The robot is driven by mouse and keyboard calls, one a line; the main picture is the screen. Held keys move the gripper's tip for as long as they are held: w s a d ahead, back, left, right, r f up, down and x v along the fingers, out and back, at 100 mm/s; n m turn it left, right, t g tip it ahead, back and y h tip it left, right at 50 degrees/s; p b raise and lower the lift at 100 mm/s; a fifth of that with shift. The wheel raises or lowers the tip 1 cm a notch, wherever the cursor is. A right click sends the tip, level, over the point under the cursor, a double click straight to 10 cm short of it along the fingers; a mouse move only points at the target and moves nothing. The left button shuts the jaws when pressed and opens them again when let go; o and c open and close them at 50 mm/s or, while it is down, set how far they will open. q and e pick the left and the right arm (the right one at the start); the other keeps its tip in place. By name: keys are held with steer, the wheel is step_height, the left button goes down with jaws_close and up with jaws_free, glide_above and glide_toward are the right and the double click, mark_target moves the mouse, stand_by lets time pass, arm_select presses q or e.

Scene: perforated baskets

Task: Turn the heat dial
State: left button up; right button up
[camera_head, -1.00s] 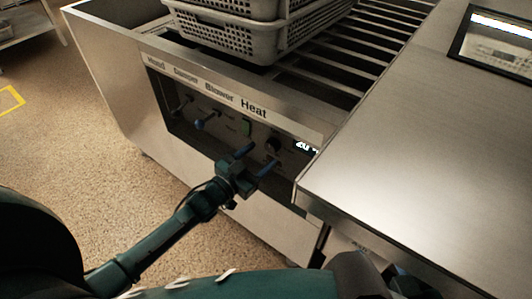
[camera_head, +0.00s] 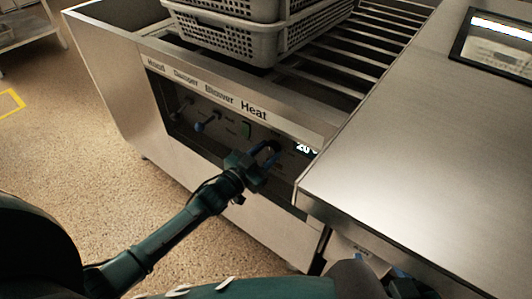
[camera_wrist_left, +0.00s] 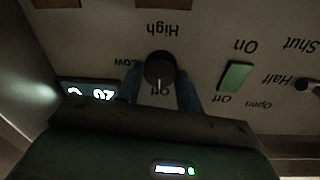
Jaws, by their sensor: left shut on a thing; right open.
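The black heat dial (camera_wrist_left: 160,67) sits on the control panel, with High, Low and Off printed around it. The lettering is upside down in the left wrist view, and the dial's white mark points at Off. My left gripper (camera_head: 268,150) has its blue fingers on either side of the dial, shut on it. In the head view the dial is mostly hidden by the fingers. My right gripper (camera_head: 394,272) is low at the bottom right, partly cut off and dark, away from the panel.
Stacked grey perforated baskets (camera_head: 240,42) stand on the rails above. A steel counter (camera_head: 420,165) juts out at the right.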

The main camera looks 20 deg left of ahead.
arm_select(q)
steer(key=shift+c, duration=1.3)
